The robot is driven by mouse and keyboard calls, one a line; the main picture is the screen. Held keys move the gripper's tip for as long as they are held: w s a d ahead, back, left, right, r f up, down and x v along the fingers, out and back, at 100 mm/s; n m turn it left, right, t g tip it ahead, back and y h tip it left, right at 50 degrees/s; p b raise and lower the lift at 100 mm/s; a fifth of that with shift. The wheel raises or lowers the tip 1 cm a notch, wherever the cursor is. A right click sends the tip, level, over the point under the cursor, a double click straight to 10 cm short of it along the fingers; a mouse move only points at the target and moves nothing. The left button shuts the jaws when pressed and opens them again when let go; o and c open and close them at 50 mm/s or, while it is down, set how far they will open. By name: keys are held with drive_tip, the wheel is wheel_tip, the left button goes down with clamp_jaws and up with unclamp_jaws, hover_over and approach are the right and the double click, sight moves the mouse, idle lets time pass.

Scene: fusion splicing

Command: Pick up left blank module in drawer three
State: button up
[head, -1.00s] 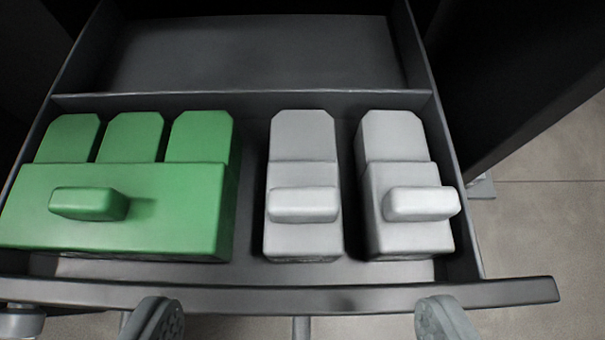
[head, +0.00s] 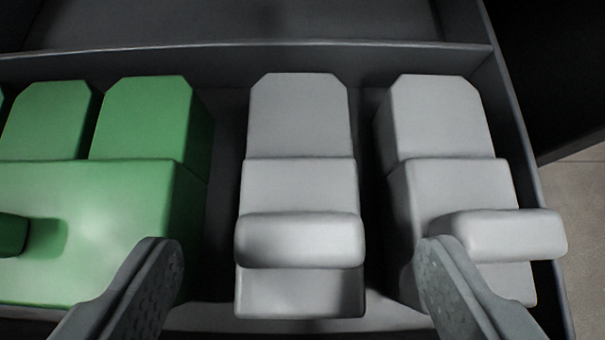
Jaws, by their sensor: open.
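Two light grey blank modules stand side by side in the dark drawer (head: 225,100). The left blank module (head: 300,185) is near the picture's middle, with a rounded handle bar across its front. The right blank module (head: 445,185) stands beside it, its handle jutting to the right. My gripper (head: 300,265) is open and empty. Its left finger shows left of the left module, in front of the green module. Its right finger shows right of the left module, overlapping the right module's front. The left module's handle lies between the fingers in the picture; I see no contact.
A wide green module (head: 90,220) with a handle fills the drawer's left side. Narrow dark gaps separate the modules. A divider wall (head: 270,55) runs behind them, with an empty compartment beyond. The drawer's right wall (head: 520,150) is close to the right module.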

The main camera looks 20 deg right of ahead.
sight(299, 251)
drive_tip(key=shift+x, duration=1.35)
drive_tip(key=c, duration=1.4)
drive_tip(key=shift+r, duration=0.1)
